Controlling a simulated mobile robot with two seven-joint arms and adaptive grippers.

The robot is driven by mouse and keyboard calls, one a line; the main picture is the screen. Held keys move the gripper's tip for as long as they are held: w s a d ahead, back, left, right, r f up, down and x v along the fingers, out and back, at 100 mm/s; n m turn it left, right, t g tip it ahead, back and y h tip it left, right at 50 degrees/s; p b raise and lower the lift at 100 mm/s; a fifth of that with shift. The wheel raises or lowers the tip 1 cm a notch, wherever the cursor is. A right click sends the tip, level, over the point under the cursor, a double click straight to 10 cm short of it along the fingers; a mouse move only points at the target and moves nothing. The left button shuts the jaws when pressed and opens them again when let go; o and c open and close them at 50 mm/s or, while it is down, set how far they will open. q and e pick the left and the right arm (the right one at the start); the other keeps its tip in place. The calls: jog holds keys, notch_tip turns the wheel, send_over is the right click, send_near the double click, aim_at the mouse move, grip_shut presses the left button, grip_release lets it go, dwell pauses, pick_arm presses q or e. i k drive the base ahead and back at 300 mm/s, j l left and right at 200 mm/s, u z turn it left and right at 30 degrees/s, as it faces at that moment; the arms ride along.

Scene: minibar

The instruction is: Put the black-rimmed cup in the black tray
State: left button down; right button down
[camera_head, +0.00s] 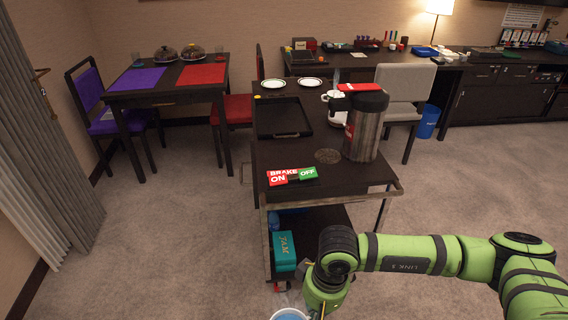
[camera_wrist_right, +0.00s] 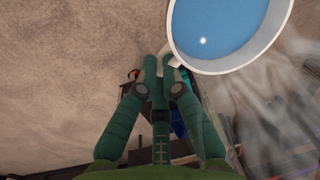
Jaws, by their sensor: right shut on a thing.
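The black tray (camera_head: 283,132) lies empty on top of the dark cart, toward its far left. My right gripper (camera_head: 318,309) is low in front of the cart, at the bottom edge of the head view. In the right wrist view my right gripper (camera_wrist_right: 160,66) is shut on a pale cup (camera_wrist_right: 178,50) with a blue inside, held near its rim or handle. The cup also shows at the bottom of the head view (camera_head: 290,315), mostly cut off. Its rim looks pale; I cannot make out a black rim. My left gripper is not in view.
A large steel dispenser (camera_head: 366,130) stands on the cart's right side, with white cup-like things (camera_head: 337,98) partly hidden behind it. A brake sign (camera_head: 291,176) lies near the cart's front. A teal box (camera_head: 285,251) is on the lower shelf.

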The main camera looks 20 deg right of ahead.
aim_at(279, 118)
jog(key=i+j, duration=0.25)
jog(key=i, duration=0.25)
jog(key=i+j, duration=0.3)
jog(key=i, duration=0.2)
jog(key=i+j, duration=0.25)
jog(key=i, duration=0.3)
jog(key=i+j, duration=0.3)
jog(key=i, duration=0.2)
jog(key=i+j+z, duration=0.45)
jog(key=i+j, duration=0.15)
jog(key=i+z, duration=0.1)
jog(key=z, duration=0.6)
